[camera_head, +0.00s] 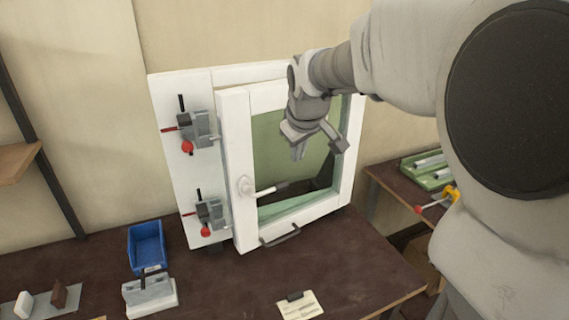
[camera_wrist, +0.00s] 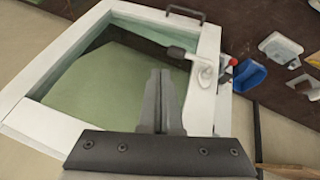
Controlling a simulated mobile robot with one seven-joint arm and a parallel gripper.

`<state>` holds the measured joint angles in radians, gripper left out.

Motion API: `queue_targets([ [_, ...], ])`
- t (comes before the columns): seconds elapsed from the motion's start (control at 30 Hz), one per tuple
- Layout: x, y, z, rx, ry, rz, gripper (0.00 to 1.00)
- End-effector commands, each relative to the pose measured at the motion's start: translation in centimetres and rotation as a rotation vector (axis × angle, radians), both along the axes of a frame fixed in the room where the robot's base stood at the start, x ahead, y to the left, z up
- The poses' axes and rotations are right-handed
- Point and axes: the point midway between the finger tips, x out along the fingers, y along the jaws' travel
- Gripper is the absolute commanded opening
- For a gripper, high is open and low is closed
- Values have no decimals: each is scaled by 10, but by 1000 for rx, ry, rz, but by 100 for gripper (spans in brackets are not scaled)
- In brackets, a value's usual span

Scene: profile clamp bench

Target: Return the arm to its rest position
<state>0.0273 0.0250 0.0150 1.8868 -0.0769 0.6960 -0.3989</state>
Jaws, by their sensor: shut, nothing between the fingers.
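My gripper (camera_head: 299,150) hangs from my arm in front of the upper part of the framed window sash (camera_head: 233,130). Its fingers point down, and they are shut with nothing between them. In the wrist view the closed fingers (camera_wrist: 162,90) lie over the greenish pane (camera_wrist: 105,85), apart from the handle. The white handle (camera_head: 265,191) sits on the left side of the sash, with its lever pointing right; it also shows in the wrist view (camera_wrist: 190,55). My arm reaches in from the right of the head view and hides part of the frame's upper right.
Two clamps with red knobs, an upper one (camera_head: 198,128) and a lower one (camera_head: 210,212), sit on the white panel. A blue bin (camera_head: 147,246), a grey-white block (camera_head: 150,294) and a paper tag (camera_head: 299,306) are on the dark bench (camera_head: 225,285). A green tray (camera_head: 428,168) stands at right.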

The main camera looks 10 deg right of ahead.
Motion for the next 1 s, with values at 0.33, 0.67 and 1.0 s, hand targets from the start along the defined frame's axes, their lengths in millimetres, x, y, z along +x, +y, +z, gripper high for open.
queue_targets([
  [0.33, -21, -6, 31, 6, 0, -8, 0],
  [0.67, -126, 6, 24, 110, 5, -147, 0],
  [1.0, -236, 15, -20, 233, 22, -315, 0],
])
